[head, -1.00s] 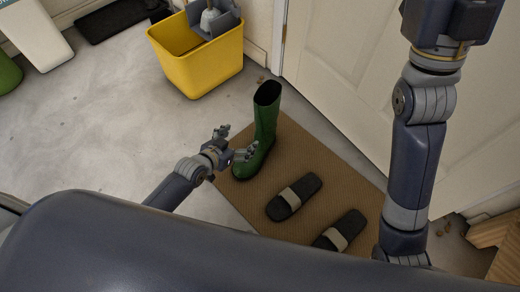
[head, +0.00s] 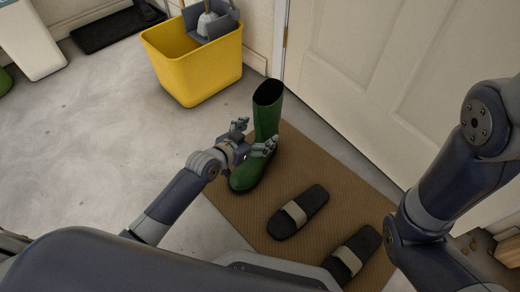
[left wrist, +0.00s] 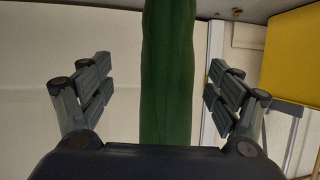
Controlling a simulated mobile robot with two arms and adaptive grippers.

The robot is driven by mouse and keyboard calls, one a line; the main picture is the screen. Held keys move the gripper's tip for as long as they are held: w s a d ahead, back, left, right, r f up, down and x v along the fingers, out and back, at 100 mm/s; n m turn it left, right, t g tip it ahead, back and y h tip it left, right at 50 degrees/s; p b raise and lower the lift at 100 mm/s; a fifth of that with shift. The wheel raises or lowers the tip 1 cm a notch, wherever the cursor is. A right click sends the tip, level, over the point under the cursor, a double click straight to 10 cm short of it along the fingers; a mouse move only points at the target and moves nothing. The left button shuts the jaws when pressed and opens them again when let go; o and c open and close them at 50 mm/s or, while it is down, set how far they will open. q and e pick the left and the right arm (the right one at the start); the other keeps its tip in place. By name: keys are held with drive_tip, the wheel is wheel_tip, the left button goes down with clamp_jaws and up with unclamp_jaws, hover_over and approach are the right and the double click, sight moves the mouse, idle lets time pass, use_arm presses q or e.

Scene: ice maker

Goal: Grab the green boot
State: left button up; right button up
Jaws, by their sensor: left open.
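The green boot (head: 265,122) stands upright on the brown mat (head: 240,212), with its toe toward the lower left. My left gripper (head: 256,135) is open at the boot's shaft in the head view. In the left wrist view the boot's shaft (left wrist: 168,75) rises between the two open fingers of the left gripper (left wrist: 160,88), with a gap on each side. The fingers do not appear to touch it. My right arm is at the right of the head view, but its gripper is not visible.
Two dark sandals, a nearer one (head: 352,256) and a farther one (head: 299,212), lie on the mat. A yellow mop bucket (head: 195,72) stands behind the boot, and also shows in the left wrist view (left wrist: 292,55). A white door (head: 385,80) bounds the right. Grey floor (head: 90,130) is clear at left.

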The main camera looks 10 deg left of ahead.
sight(268, 101)
use_arm(q)
drive_tip(key=shift+w+f+b, duration=0.25)
drive_tip(key=shift+w+b, duration=0.15)
drive_tip(key=shift+b, duration=0.15)
drive_tip(key=b+x, duration=0.2)
drive_tip(key=x, duration=0.1)
drive_tip(key=b+x, duration=0.1)
drive_tip(key=b, duration=0.1)
drive_tip(key=shift+w+r, duration=0.25)
drive_tip(key=shift+w, duration=0.1)
drive_tip(key=shift+c, duration=0.3)
drive_tip(key=shift+a, duration=0.1)
drive_tip(key=c, duration=1.8)
drive_tip(key=shift+r, duration=0.2)
clamp_jaws()
drive_tip(key=shift+r, duration=0.1)
